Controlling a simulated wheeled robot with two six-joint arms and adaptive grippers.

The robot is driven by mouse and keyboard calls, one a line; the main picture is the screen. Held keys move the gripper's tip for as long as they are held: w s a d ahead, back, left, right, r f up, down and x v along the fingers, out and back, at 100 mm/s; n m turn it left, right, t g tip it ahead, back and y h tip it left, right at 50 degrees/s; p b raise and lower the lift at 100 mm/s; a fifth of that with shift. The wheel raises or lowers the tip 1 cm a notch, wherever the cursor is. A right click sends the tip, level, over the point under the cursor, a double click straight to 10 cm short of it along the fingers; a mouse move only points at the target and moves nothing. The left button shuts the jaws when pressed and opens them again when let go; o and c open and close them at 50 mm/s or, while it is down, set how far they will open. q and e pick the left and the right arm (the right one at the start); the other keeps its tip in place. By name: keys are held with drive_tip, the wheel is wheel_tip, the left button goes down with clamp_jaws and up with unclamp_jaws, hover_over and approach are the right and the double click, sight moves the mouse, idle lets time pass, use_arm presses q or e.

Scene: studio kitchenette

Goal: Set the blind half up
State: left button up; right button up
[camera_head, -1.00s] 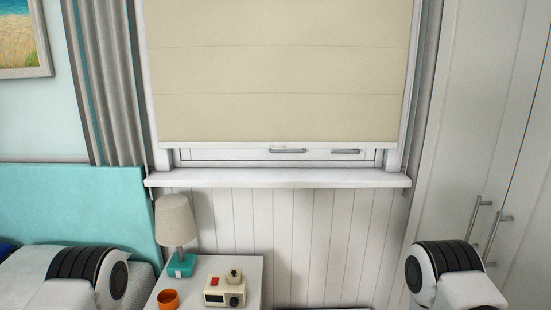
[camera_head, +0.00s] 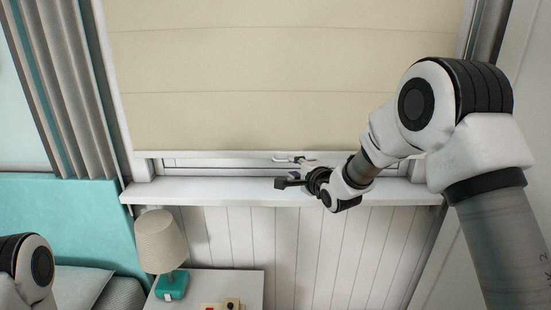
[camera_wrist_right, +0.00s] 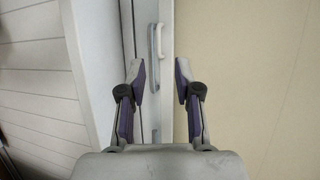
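The beige blind (camera_head: 280,80) hangs over the window, its white bottom bar (camera_head: 220,153) a short way above the sill. A small pale handle (camera_head: 285,159) sits at the bar. In the right wrist view the blind (camera_wrist_right: 260,80) fills the right side, and a white pull handle (camera_wrist_right: 159,42) stands beyond the fingertips. My right gripper (camera_head: 284,183) is in front of the sill, just below the handle. In the wrist view my right gripper (camera_wrist_right: 160,72) is open, with nothing between its fingers. My left gripper is out of view.
The white sill (camera_head: 220,191) runs under the window, close below my right gripper. A lamp (camera_head: 161,243) stands on a white nightstand (camera_head: 240,285) at lower left. A grey curtain (camera_head: 55,90) hangs left of the window. The panelled wall below the sill is clear.

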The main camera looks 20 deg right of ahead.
sight(282, 161)
drive_tip(key=p+x, duration=0.2)
drive_tip(key=x, duration=0.5)
drive_tip(key=shift+w+a, duration=0.1)
drive_tip(key=shift+w, duration=0.05)
drive_tip(key=shift+w+f, duration=0.15)
drive_tip(key=shift+f, duration=0.05)
clamp_jaws()
